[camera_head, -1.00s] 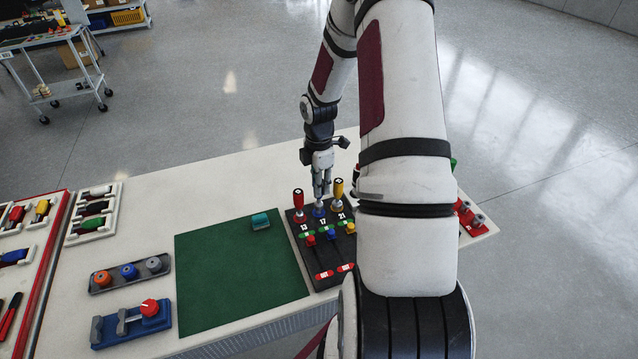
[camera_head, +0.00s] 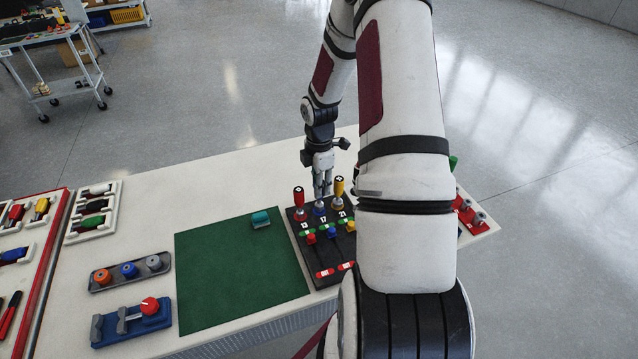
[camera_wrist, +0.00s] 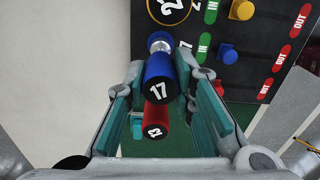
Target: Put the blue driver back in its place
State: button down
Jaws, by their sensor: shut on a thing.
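The blue driver, capped with the number 17, shows in the wrist view (camera_wrist: 160,78) between the teal pads of my gripper (camera_wrist: 160,70), which is shut on its handle. In the head view my gripper (camera_head: 322,190) points down over the middle place of the black rack (camera_head: 318,258), marked 17. Only a little of the blue driver (camera_head: 319,209) shows there below the fingers. Its shank end is near the rack in the wrist view; I cannot tell whether it is fully seated.
A red driver (camera_head: 299,203) stands left of the blue one and a yellow driver (camera_head: 339,188) stands right, both close to my fingers. Coloured buttons and IN and OUT labels are on the rack. A green mat (camera_head: 240,275) lies to the left, mostly clear, with a teal block (camera_head: 261,220).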

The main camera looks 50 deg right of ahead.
jog(key=shift+f, duration=0.45)
dwell(0.4)
jog(key=c, duration=1.3)
grip_release()
jog(key=shift+r+p, duration=1.85)
jog(key=shift+r, duration=1.9)
